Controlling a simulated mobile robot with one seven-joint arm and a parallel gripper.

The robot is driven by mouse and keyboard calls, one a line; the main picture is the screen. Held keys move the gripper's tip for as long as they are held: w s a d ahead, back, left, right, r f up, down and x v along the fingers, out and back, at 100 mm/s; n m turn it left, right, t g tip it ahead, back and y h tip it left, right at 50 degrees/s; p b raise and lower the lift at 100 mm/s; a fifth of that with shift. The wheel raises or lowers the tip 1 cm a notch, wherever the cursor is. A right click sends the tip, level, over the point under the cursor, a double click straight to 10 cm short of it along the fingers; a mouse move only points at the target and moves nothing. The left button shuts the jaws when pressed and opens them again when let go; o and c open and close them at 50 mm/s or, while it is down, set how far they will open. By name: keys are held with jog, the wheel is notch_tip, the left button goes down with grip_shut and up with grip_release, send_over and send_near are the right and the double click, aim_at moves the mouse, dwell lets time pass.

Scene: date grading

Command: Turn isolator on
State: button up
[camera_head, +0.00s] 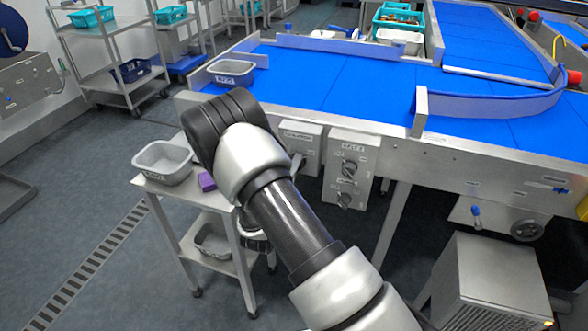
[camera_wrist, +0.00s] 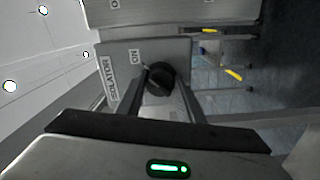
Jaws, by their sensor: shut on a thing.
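The isolator box (camera_head: 300,139) is a grey panel on the side of the blue-belted conveyor, with its label at the top. In the wrist view the isolator panel (camera_wrist: 120,58) shows the words ISOLATOR and ON, turned sideways. Its black rotary knob (camera_wrist: 160,76) sits between the two fingers of my gripper (camera_wrist: 162,92), which is shut on it. The fingers hide part of the panel and the knob's sides, and I cannot read the knob's exact setting. In the head view my arm hides most of the gripper.
A second control panel (camera_head: 350,168) with two dark knobs is just right of the isolator. A small steel table (camera_head: 222,196) with a grey tub (camera_head: 164,161) and a purple block (camera_head: 207,181) stands left, close to my arm. A vented metal cabinet (camera_head: 490,285) stands front right.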

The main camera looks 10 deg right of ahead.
jog(key=o, duration=1.1)
jog(key=shift+c, duration=0.2)
jog(key=p+v, duration=0.2)
jog(key=v, duration=1.5)
jog(key=shift+s+a, duration=0.15)
jog(key=shift+s, duration=0.1)
